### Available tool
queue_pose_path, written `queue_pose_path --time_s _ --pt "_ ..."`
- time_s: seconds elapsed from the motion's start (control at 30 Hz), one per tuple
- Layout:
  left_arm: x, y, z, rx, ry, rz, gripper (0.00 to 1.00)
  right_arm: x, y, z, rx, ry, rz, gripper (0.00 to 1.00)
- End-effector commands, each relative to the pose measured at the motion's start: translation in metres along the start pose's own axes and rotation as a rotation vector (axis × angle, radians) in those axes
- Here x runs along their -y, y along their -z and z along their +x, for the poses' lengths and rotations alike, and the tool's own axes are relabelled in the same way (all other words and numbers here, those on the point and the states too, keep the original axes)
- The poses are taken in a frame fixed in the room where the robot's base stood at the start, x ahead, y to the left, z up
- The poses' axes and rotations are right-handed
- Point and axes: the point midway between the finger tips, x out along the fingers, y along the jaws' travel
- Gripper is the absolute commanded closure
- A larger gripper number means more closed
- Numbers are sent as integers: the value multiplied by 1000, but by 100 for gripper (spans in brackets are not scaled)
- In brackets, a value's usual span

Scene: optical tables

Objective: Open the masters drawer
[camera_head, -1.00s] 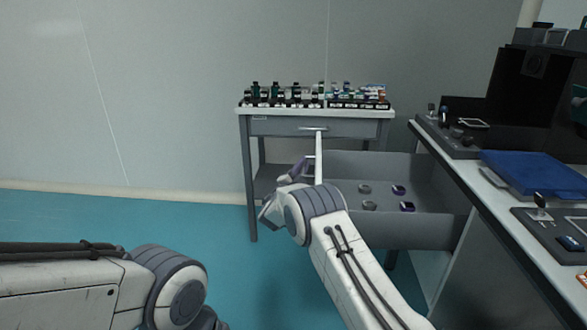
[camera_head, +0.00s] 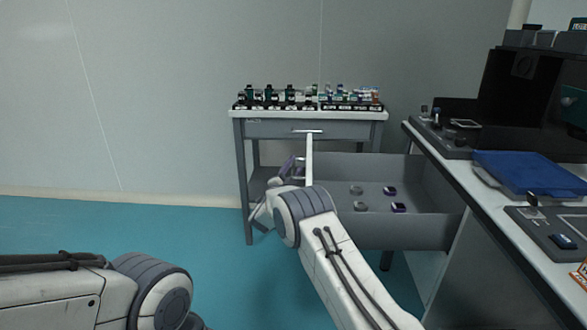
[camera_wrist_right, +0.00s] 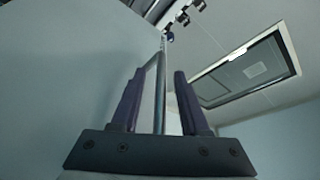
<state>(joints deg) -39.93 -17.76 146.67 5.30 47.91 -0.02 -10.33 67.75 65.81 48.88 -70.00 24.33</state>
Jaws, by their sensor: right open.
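A grey drawer (camera_head: 385,232) stands pulled out to the left from the right-hand bench. Its pale front panel (camera_head: 309,160) shows edge-on. Round grey pieces and purple-edged square pieces lie inside. No label naming it is readable. My right gripper (camera_head: 289,170) is at the outer side of the front panel, partly hidden by my wrist. In the right wrist view its two dark fingers (camera_wrist_right: 158,100) are apart, with a metal handle bar (camera_wrist_right: 160,95) between them. Contact with the bar cannot be told. My left arm shows at lower left; its gripper is out of view.
A grey side table (camera_head: 240,116) with a shut drawer and several small bottles (camera_head: 270,96) stands behind. The right-hand bench (camera_head: 450,165) carries a blue case (camera_head: 525,172) and small instruments. The teal floor (camera_head: 130,222) at left is clear.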

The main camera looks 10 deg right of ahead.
Motion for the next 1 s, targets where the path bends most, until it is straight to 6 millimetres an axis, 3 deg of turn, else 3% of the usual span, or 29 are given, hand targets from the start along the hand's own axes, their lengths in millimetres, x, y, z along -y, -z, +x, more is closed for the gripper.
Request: queue_pose_path --time_s 0.17,0.6,1.0 --pt "0 0 -5 0 0 0 50 2 -1 -15 4 0 0 55" --pt "-1 1 -20 0 0 0 50 1 0 -94 2 0 -1 55" --pt "-2 1 -20 0 0 0 50 0 0 -105 0 0 0 55"
